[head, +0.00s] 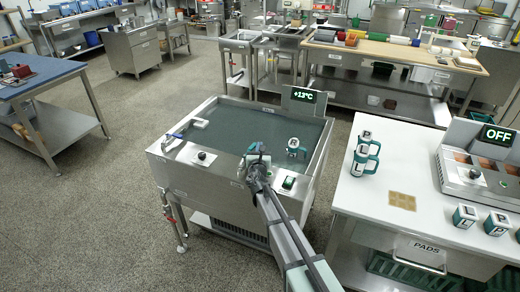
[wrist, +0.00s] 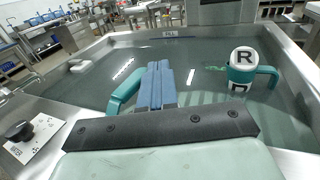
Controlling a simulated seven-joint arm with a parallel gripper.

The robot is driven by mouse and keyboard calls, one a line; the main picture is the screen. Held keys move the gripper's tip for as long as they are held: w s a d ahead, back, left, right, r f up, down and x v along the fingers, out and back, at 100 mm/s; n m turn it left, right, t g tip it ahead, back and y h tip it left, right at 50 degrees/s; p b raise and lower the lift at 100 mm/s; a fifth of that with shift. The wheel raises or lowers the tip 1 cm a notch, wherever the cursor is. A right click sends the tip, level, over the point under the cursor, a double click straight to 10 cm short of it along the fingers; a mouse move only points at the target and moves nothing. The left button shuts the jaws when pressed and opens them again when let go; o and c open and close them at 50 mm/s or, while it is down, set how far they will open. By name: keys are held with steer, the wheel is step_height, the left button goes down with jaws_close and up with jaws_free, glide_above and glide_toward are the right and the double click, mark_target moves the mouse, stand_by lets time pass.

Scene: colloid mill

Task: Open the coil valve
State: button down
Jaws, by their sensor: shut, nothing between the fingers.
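A blue-handled lever valve (head: 173,138) sits on the left rim of the steel water tank (head: 222,186); it is small, and I cannot tell if it is the coil valve or how far it is turned. A black knob (head: 202,156) is on the tank's front ledge and also shows at lower left in the wrist view (wrist: 19,131). My gripper (head: 257,152) is over the front right part of the tank, right of the knob and well apart from the lever. Its blue fingers (wrist: 160,85) are together and empty. The lever is not clear in the wrist view.
A teal mug marked R (wrist: 243,70) stands in the water right of my gripper. A teal handle (wrist: 124,92) shows just left of my fingers, the rest hidden. A display (head: 303,96) reads +13°C. A green switch (head: 288,183) is on the right ledge. Stacked mugs (head: 364,154) stand on the white counter.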

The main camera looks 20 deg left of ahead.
stand_by(0.8)
steer(key=d, duration=0.4)
steer(key=s+d, duration=0.1)
steer(key=d, duration=0.4)
steer(key=s+d, duration=0.1)
steer(key=d, duration=0.3)
steer(key=shift+s+d, duration=0.2)
steer(key=shift+d, duration=0.15)
